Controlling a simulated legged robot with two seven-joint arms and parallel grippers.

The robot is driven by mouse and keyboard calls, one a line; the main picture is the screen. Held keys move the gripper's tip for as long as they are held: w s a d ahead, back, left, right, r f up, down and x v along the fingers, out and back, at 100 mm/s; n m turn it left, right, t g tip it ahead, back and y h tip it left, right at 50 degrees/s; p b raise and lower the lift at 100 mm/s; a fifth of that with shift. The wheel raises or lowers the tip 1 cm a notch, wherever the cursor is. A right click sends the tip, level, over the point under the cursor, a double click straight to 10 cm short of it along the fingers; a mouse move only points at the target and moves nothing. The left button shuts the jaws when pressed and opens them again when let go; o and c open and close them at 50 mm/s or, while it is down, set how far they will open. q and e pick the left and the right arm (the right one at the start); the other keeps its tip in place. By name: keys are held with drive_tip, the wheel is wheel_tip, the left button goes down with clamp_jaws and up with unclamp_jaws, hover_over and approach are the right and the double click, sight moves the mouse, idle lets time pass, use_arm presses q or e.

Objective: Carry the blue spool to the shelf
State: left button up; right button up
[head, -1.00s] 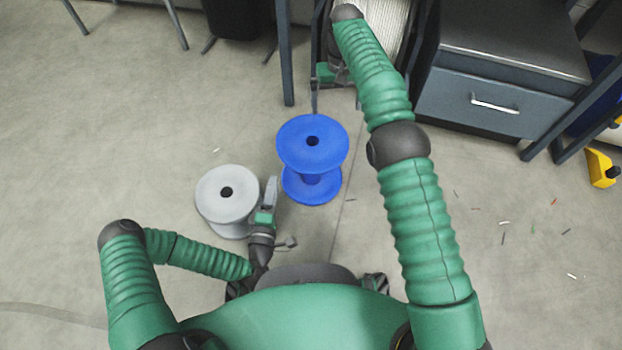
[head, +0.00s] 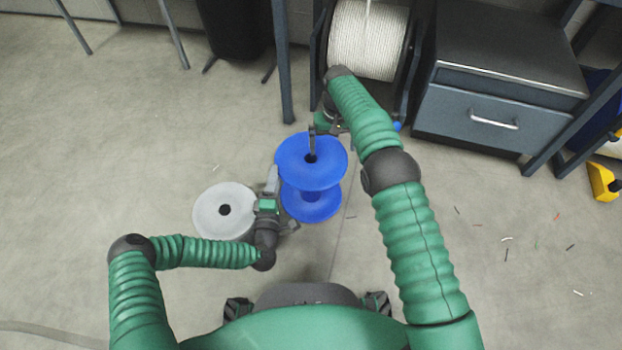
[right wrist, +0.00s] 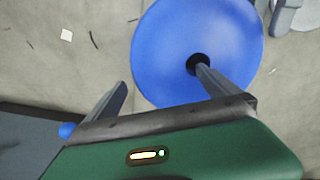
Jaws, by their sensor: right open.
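The blue spool (head: 311,182) stands upright on the floor, with a dark hole in its top flange. My right gripper (head: 331,146) is open at the spool's far edge. In the right wrist view, one finger of the right gripper (right wrist: 162,80) reaches over the blue spool (right wrist: 175,45) to its hole; the other is outside the rim. I cannot tell whether they touch. My left gripper (head: 274,190) is low between the blue spool and a pale grey spool (head: 215,200); its jaw opening is unclear. I cannot pick out the shelf for certain.
A dark rack holding a reel of white rope (head: 368,40) stands behind the blue spool. A dark cabinet with a blue-grey drawer (head: 490,118) is to its right. Small scraps lie on the floor at right. Open floor lies to the left.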

use_arm(q)
drive_tip(key=w, duration=0.7)
drive_tip(key=shift+d, duration=0.4)
use_arm(e)
wheel_tip(320, 180, down, 7)
use_arm(q)
drive_tip(key=c, duration=0.8)
use_arm(e)
drive_tip(key=c, duration=0.7)
use_arm(q)
clamp_jaws()
use_arm(e)
drive_tip(key=shift+r, duration=0.1)
drive_tip(key=c, duration=1.2)
